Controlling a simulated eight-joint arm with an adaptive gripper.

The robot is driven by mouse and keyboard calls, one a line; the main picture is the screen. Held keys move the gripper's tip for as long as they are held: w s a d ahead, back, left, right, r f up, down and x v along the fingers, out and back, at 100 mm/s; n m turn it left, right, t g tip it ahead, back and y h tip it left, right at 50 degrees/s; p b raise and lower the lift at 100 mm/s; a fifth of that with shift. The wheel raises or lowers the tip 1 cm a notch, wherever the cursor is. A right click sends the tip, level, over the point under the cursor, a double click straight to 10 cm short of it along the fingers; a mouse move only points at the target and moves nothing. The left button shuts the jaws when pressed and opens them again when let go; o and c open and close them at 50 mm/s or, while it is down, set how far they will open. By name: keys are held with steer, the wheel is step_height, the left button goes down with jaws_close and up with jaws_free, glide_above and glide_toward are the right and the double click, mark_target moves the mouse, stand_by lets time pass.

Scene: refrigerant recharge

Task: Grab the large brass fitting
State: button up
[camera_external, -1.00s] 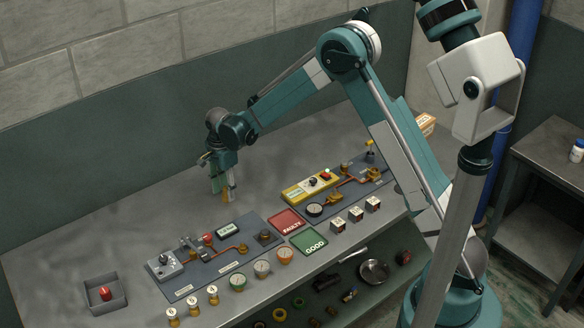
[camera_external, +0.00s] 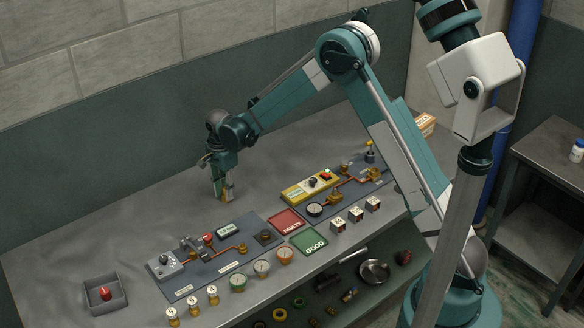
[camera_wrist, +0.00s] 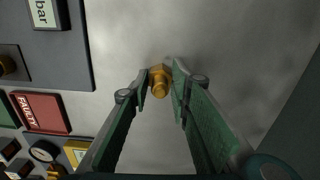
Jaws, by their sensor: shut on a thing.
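The brass fitting (camera_wrist: 159,82) is between my fingertips in the wrist view, with its hex end and round stub showing. My gripper (camera_wrist: 161,88) is shut on it, one green finger on each side. In the external view my gripper (camera_external: 222,191) points down at the bare rear part of the bench, behind the left grey panel. The fitting is mostly hidden by the fingers there. I cannot tell whether it touches the bench.
The left grey panel (camera_external: 204,273) with valves stands in front of my gripper. The red FAULTY pad (camera_external: 287,221) and green GOOD pad (camera_external: 309,242) lie to the right. A grey tray (camera_external: 122,297) holds a red part. The bench behind is clear.

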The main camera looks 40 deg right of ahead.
steer(key=shift+r, duration=0.1)
steer(key=shift+r, duration=4.9)
